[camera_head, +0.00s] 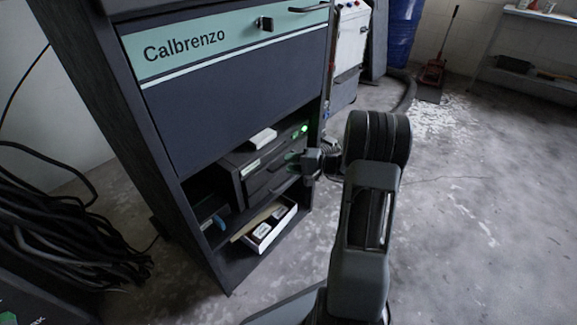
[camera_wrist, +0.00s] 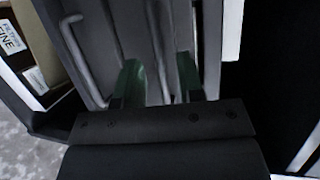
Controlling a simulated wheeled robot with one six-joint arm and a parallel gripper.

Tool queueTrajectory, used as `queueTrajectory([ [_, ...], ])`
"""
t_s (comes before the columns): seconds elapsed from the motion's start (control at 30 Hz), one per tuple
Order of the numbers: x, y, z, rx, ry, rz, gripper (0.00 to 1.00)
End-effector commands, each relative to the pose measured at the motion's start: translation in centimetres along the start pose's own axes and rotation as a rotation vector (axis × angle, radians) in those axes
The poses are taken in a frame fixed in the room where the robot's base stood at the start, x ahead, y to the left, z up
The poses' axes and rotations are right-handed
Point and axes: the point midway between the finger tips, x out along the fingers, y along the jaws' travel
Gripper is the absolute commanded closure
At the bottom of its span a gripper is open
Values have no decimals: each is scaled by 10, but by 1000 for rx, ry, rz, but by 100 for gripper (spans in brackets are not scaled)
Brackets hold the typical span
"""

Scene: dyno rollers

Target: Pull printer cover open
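The printer (camera_head: 246,178) is a dark box on the open shelf of the cabinet, with a small green light at its upper right. A white block lies on top of it. My gripper (camera_head: 293,161) is at the right part of the printer's front. In the wrist view, my gripper's green fingers (camera_wrist: 159,80) stand apart, close to the grey printer front (camera_wrist: 135,30). A thin upright bar shows between them; I cannot tell whether either finger touches it. A bent grey handle (camera_wrist: 78,58) is left of the fingers.
The dark Calbrenzo cabinet (camera_head: 240,95) surrounds the shelf. A white open tray (camera_head: 268,226) with labelled boxes sits below the printer. Black cables (camera_head: 75,235) are heaped at the left. A white machine (camera_head: 347,55) stands behind.

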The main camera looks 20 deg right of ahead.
Motion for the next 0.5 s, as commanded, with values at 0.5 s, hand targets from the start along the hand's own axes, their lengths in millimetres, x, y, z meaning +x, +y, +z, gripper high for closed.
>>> queueTrajectory([
  [0.5, 12, 0, 0, 0, 0, 0, 65],
])
